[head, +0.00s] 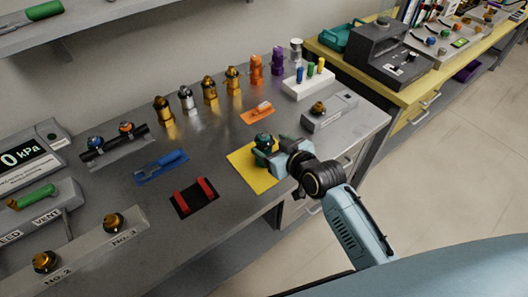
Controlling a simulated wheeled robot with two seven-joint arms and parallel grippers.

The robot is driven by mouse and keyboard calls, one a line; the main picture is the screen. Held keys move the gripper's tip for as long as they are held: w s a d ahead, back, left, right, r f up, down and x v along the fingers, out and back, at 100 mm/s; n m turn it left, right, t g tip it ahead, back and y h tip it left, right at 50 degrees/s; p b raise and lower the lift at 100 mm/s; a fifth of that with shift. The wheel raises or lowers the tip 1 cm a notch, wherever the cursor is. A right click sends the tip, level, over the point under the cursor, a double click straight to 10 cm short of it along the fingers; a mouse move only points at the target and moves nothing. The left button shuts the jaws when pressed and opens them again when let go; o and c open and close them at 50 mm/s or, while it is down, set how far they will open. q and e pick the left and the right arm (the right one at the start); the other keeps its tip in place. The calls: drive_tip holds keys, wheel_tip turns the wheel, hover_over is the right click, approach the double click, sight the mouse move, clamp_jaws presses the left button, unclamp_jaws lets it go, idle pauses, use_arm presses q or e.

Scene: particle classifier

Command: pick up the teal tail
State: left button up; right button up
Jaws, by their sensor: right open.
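The teal tail (263,141) is a small dark-teal piece at the yellow mat (246,172) on the grey bench. My right gripper (270,153) reaches in from the lower right and is at the teal piece, its fingers close around or beside it. The jaws are open. The gripper hides part of the teal piece and of the mat, and I cannot tell whether they touch. My left gripper is out of view.
A red-and-black holder (194,197), a blue tool on a blue mat (161,166) and an orange mat (256,115) lie nearby. Several brass and coloured fittings line the back. A grey box with a knob (329,113) stands right of the gripper. The bench's front edge is close.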

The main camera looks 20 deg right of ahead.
sight(268, 142)
drive_tip(key=x, duration=0.5)
drive_tip(key=shift+d+f+b, duration=0.15)
drive_tip(key=shift+d+b, duration=0.05)
drive_tip(key=shift+b, duration=0.2)
clamp_jaws()
drive_tip(key=shift+r, duration=0.2)
